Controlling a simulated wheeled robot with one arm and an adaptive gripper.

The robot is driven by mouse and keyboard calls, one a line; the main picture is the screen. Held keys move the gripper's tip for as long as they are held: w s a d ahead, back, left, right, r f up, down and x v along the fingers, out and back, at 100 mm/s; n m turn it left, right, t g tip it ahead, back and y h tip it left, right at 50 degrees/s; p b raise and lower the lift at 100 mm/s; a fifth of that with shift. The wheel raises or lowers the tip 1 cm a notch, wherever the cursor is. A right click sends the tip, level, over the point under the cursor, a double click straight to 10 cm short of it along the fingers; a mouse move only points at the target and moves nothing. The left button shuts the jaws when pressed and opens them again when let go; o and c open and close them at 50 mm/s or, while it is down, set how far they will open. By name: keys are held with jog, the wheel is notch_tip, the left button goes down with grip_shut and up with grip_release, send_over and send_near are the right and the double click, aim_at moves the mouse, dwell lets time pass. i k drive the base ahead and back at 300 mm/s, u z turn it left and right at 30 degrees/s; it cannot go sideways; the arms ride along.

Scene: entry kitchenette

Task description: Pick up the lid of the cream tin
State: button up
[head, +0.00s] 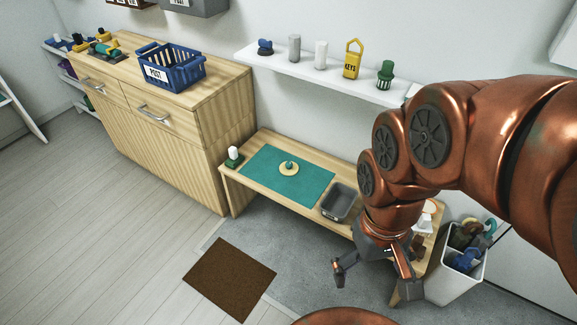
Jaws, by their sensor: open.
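A round cream piece (283,172) with a small green knob on top lies on the teal mat (262,180) on the low wooden bench. It looks like the lid of the cream tin; I cannot tell whether a tin is under it. My gripper (374,284) is at the lower right, in front of the bench's right part. It points down, its two fingers spread wide with nothing between them. It is well to the right of and nearer than the cream piece, touching nothing that I can see.
A grey tray (341,203) stands right of the mat, and a green-based white item (234,157) at its left. A white bin (458,283) with several objects is at the right. A shelf (330,77) hangs above the bench. A brown doormat (230,279) lies on the floor.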

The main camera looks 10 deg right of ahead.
aim_at(287, 168)
jog(key=u, duration=0.45)
jog(key=i, duration=1.1)
jog(key=u, duration=0.1)
